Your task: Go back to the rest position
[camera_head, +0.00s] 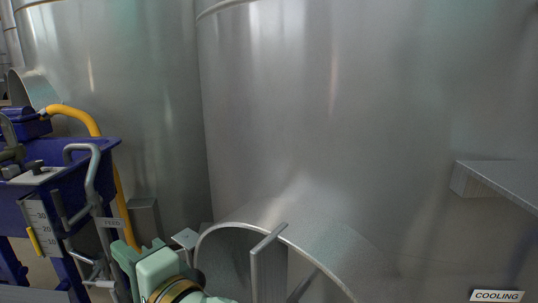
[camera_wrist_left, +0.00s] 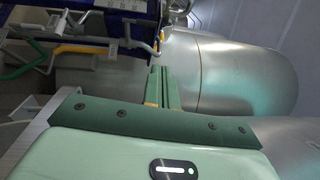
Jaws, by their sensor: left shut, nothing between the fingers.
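My left gripper (camera_head: 138,262) is pale green and shows at the bottom left of the head view, with my forearm's yellow and dark band beside it. In the left wrist view its two dark green fingers (camera_wrist_left: 162,72) are together, with nothing between them. The gripper is in front of the steel tank's round opening and to the right of a blue machine. It appears clear of both, though the gap is hard to judge. My right gripper is in neither view.
A large steel tank (camera_head: 320,100) fills the middle and right. Its open round manway (camera_head: 345,262) is at the bottom. A metal ledge (camera_head: 500,180) juts out at right, above a COOLING label (camera_head: 496,296). A blue machine (camera_head: 85,160) with a yellow hose (camera_head: 85,115) and grey pipes stands left.

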